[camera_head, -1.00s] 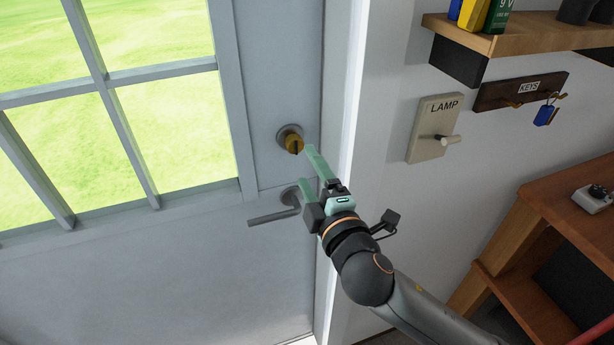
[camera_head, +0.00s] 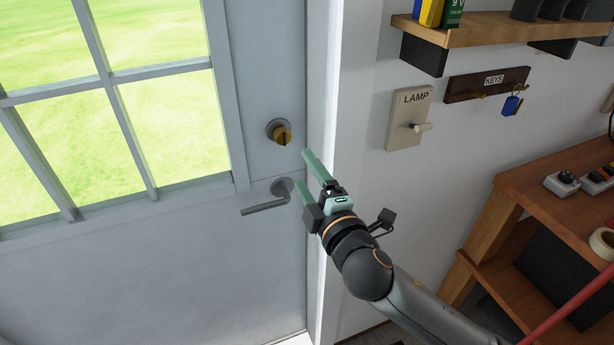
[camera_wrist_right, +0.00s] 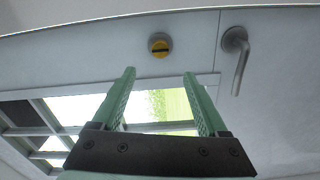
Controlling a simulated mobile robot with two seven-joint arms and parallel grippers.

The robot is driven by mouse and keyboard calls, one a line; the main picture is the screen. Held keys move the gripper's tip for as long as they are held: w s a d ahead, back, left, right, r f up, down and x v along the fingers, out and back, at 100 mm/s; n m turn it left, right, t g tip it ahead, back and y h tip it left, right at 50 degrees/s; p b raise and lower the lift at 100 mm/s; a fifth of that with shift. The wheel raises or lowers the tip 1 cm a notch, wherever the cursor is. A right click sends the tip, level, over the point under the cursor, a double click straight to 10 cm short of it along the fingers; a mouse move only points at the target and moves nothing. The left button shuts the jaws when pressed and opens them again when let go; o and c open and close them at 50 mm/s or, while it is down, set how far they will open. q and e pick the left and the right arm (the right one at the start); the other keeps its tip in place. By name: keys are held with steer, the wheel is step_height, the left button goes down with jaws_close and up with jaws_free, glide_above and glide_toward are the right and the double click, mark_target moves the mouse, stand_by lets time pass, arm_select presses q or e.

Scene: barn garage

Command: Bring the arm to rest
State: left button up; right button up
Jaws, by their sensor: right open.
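My right gripper (camera_head: 308,172) is open and empty in the head view, in front of the door's edge and frame. Its two green fingers also show apart in the right wrist view (camera_wrist_right: 160,78), with nothing between them. In the right wrist view the knob (camera_wrist_right: 159,46) is beyond the fingertips and the handle (camera_wrist_right: 238,62) is at the upper right. My left gripper is not in view.
The door (camera_head: 120,270) with its window panes fills the left and looks closed. On the right wall are a lamp switch (camera_head: 408,118), a key rack (camera_head: 487,84) with a blue-tagged key (camera_head: 511,105), and a shelf (camera_head: 490,30). A wooden workbench (camera_head: 545,180) stands at the lower right.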

steer(key=shift+f, duration=0.1)
steer(key=s+d+f+m+g+h, duration=0.15)
steer(key=s+f+m, duration=0.25)
steer(key=f, duration=0.6)
steer(key=s+d+f+m+g, duration=0.3)
steer(key=s+f+m, duration=0.15)
steer(key=f, duration=0.55)
steer(key=s+d+f+m+g+h, duration=0.1)
steer(key=s+d+f+m, duration=0.3)
steer(key=s+f, duration=0.3)
steer(key=s+d+f+m+g+h, duration=0.1)
steer(key=s+d+f+m+g, duration=0.1)
steer(key=s+d+f+m, duration=0.3)
steer(key=s+f, duration=0.3)
steer(key=s, duration=0.1)
steer(key=shift+s+d, duration=0.25)
steer(key=shift+f, duration=0.1)
